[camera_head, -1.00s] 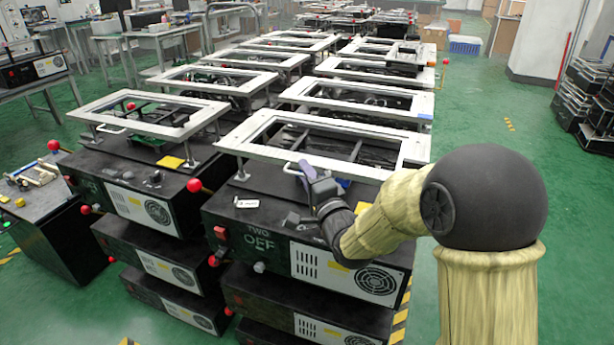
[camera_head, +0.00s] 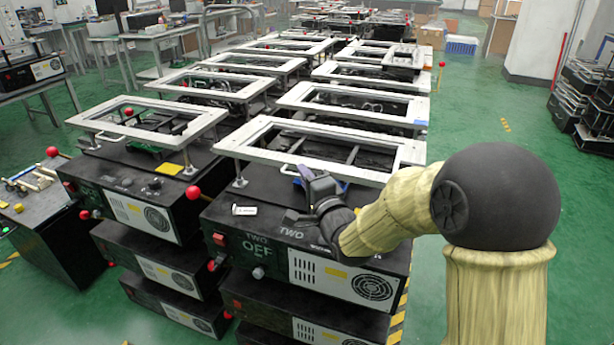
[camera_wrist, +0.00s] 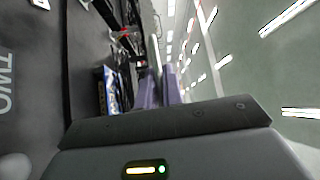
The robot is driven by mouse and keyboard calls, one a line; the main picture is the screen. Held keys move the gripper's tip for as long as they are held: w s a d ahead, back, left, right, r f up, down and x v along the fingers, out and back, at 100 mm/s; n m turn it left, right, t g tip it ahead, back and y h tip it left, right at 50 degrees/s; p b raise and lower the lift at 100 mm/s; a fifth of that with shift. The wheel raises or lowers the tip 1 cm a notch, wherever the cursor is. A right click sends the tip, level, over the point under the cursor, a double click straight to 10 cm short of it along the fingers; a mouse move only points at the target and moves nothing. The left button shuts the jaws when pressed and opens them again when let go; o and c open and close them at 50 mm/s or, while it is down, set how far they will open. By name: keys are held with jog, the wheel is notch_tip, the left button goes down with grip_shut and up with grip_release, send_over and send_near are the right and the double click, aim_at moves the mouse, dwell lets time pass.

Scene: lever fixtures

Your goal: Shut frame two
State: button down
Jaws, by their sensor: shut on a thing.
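Frame two is a white rectangular frame (camera_head: 250,151) over the black box marked TWO (camera_head: 225,262). It sits a little above the box top, with a support post under its near left corner. A small white handle (camera_head: 287,169) shows at its near edge. My gripper (camera_head: 303,170) is at this handle, reaching in from the right, and is shut on it. My own wrist hides part of the box top and the grip itself. In the wrist view the two purple fingers (camera_wrist: 158,90) are close together, and the word TWO shows sideways at left.
A similar frame (camera_head: 95,122) stands on a box close at left, with a red ball knob (camera_head: 193,193) between the boxes. More frames run in rows behind. A blue item (camera_wrist: 112,90) lies on the box top beside the fingers. Green floor (camera_head: 480,125) is open at right.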

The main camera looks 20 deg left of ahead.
jog(key=c, duration=1.5)
grip_release()
jog(key=shift+s+a, duration=0.1)
jog(key=shift+c, duration=0.2)
jog(key=b+v, duration=1)
jog(key=v, duration=0.7)
jog(key=shift+s, duration=0.2)
